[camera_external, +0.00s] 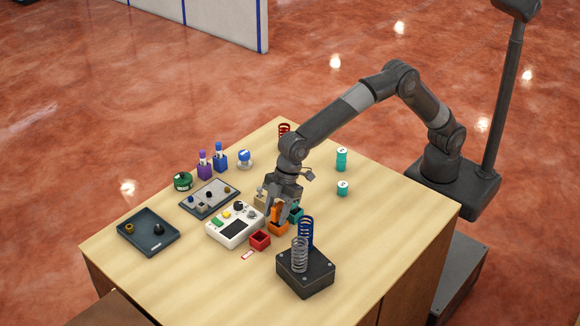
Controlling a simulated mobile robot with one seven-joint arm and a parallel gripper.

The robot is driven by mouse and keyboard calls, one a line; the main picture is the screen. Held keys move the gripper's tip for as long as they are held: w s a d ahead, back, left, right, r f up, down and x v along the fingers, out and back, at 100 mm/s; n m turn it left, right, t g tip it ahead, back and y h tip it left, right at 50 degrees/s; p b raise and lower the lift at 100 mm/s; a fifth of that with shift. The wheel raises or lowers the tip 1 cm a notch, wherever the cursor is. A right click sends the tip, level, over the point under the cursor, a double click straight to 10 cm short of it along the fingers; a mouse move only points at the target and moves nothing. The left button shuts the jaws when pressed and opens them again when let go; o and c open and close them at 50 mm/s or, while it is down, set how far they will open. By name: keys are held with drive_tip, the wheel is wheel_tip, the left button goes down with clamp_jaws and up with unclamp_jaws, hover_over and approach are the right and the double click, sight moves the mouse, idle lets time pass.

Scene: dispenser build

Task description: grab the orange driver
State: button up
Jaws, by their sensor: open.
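The orange driver (275,211) stands upright at an orange block-like holder (279,229) near the middle of the table. My gripper (277,213) points down over it. The jaws are open, with the orange driver showing between or just beside the fingers; I cannot tell whether they touch it. The gripper hides part of the driver.
A white device with buttons (234,227) and a red box (260,240) sit close left of my gripper. A teal box (296,214) is close right. A dark block with springs (306,277) stands in front. A dark tray (148,237) lies far left.

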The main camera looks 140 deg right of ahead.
clamp_jaws()
idle(0.4)
drive_tip(key=shift+r, duration=0.1)
